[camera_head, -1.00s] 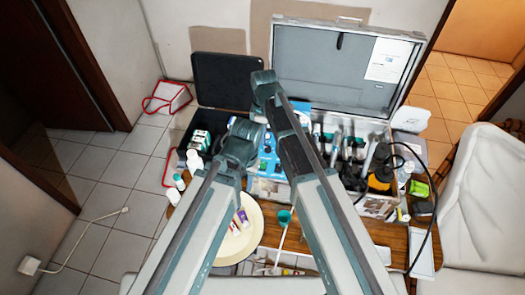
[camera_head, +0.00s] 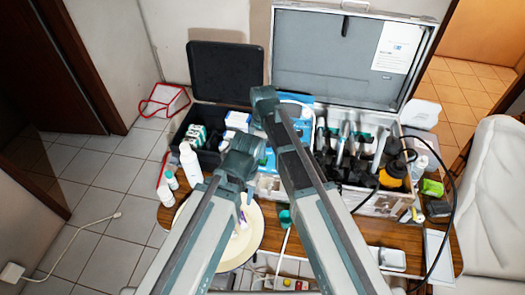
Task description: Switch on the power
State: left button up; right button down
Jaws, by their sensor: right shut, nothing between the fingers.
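An open metal case (camera_head: 345,60) stands on the wooden table, with a blue panel (camera_head: 268,158) in its middle, partly hidden behind my arms. No power switch can be made out clearly on it. My right arm reaches up from the bottom to the case; my right gripper (camera_head: 268,112) is at its far end in front of the blue panel, shut and empty, and small in the picture. My left arm ends just left of the panel; its gripper is hidden behind the arm links. A small piece with red and yellow spots (camera_head: 291,284) shows low at the bottom edge, perhaps a power strip.
Several dark-handled tools stand in the case's right part. A black open case (camera_head: 226,72), white bottles (camera_head: 191,166), a cream basin (camera_head: 252,238) and a yellow-and-black item (camera_head: 393,172) crowd around. A black cable (camera_head: 452,205) loops at the right.

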notch_tip(320, 180, down, 2)
jog(key=shift+f+b, duration=0.15)
jog(key=shift+b, duration=0.5)
pick_arm(q)
notch_tip(320, 180, down, 2)
jog(key=shift+f, duration=0.15)
pick_arm(e)
jog(key=shift+s, duration=0.1)
jog(key=shift+s+f, duration=0.1)
jog(key=shift+f, duration=0.05)
jog(key=shift+w+d+r, duration=0.15)
jog(key=shift+w+r, duration=0.1)
jog(key=shift+w, duration=0.6)
